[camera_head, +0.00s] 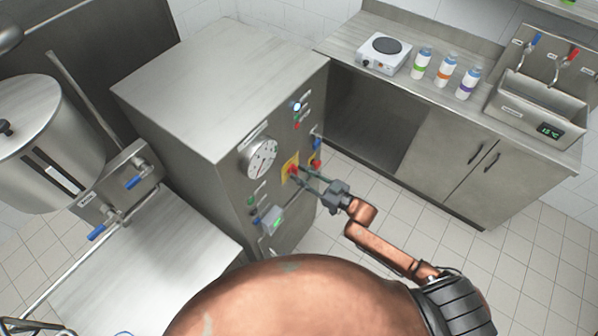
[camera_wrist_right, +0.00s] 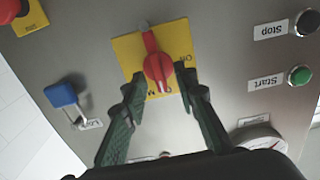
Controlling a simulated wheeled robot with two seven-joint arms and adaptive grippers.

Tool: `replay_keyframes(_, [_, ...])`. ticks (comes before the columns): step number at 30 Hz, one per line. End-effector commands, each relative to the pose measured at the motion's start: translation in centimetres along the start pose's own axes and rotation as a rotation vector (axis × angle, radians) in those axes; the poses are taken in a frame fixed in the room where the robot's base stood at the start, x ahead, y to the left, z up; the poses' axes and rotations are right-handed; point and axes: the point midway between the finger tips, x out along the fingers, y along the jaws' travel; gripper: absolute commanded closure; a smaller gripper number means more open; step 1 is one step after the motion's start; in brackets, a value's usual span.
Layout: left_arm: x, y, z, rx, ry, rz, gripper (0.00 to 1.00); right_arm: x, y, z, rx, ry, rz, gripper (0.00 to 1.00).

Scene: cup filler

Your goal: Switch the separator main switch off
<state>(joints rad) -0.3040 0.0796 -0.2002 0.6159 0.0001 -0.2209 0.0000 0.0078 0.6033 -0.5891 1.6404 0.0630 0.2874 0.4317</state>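The separator main switch is a red rotary knob (camera_wrist_right: 158,68) on a yellow plate (camera_wrist_right: 180,40) on the cabinet front. In the head view the yellow plate (camera_head: 286,175) is partly hidden behind my right gripper's fingers. My right gripper (camera_wrist_right: 155,112) is open, its two green fingers on either side of the knob's lower part. I cannot tell whether they touch it. It also shows in the head view (camera_head: 308,177), reaching the panel from the right. My left gripper does not show clearly in either view.
The steel cabinet (camera_head: 220,80) carries a round gauge (camera_head: 261,159). Near the switch in the wrist view are a blue handle (camera_wrist_right: 61,95), a green Start button (camera_wrist_right: 299,75) and a black Stop button (camera_wrist_right: 307,23). A counter with bottles (camera_head: 444,70) stands at the back right.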

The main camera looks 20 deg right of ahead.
Motion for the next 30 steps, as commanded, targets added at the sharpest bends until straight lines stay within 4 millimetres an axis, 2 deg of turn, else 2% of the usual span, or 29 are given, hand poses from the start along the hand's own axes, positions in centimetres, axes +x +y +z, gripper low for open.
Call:
replay_keyframes(5, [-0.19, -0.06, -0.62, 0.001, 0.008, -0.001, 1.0, 1.24, 0.04, -0.02, 0.0, -0.001, 0.001, 0.73])
replay_keyframes(13, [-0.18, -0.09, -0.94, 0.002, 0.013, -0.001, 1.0, 1.33, 0.05, 0.05, 0.0, -0.002, 0.001, 0.73])
replay_keyframes(24, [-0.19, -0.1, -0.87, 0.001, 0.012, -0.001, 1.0, 1.3, 0.04, 0.03, 0.0, -0.001, 0.001, 0.99])
replay_keyframes(30, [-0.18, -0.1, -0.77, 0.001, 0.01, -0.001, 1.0, 1.29, 0.02, 0.04, 0.0, -0.001, 0.001, 1.0])
